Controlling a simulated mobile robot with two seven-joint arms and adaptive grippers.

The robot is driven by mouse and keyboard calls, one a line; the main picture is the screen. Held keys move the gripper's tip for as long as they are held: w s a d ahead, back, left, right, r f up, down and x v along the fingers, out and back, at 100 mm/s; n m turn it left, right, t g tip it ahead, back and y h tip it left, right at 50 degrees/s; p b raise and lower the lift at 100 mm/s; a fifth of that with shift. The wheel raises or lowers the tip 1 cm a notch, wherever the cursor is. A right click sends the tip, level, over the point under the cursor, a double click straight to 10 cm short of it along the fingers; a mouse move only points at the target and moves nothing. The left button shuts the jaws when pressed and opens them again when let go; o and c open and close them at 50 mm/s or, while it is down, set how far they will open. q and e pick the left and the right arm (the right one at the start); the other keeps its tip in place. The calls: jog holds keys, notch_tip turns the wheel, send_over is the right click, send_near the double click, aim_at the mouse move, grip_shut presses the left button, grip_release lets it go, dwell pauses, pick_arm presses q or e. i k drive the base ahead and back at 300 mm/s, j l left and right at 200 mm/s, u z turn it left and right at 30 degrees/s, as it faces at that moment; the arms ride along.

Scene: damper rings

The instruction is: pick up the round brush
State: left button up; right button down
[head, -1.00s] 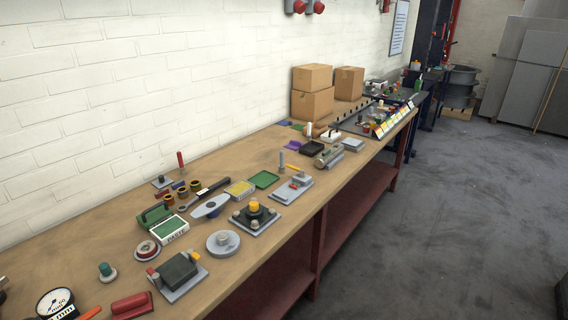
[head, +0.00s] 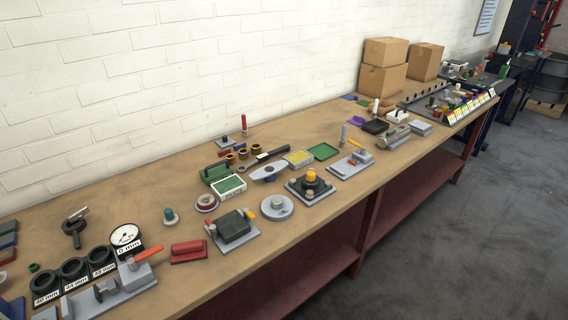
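I cannot tell for sure which thing is the round brush; everything is small at this distance. Another upright thing with a red handle (head: 244,122) stands near the wall behind several small rings. A grey upright peg (head: 343,133) stands further right. Neither of my grippers is in view.
Near the teal knob are a red block (head: 189,251), a dial gauge (head: 126,238) and a dark block on a plate (head: 234,226). Black labelled rings (head: 73,270) stand at the lower left. Cardboard boxes (head: 383,80) stand at the back. Grey floor (head: 445,240) is clear at the right.

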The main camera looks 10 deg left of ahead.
aim_at(342, 141)
jog(key=l+u, duration=0.1)
jog(key=u, duration=0.65)
jog(key=i+l+u, duration=0.1)
jog(key=l+u, duration=0.55)
jog(key=l, duration=0.3)
jog(key=i, duration=0.05)
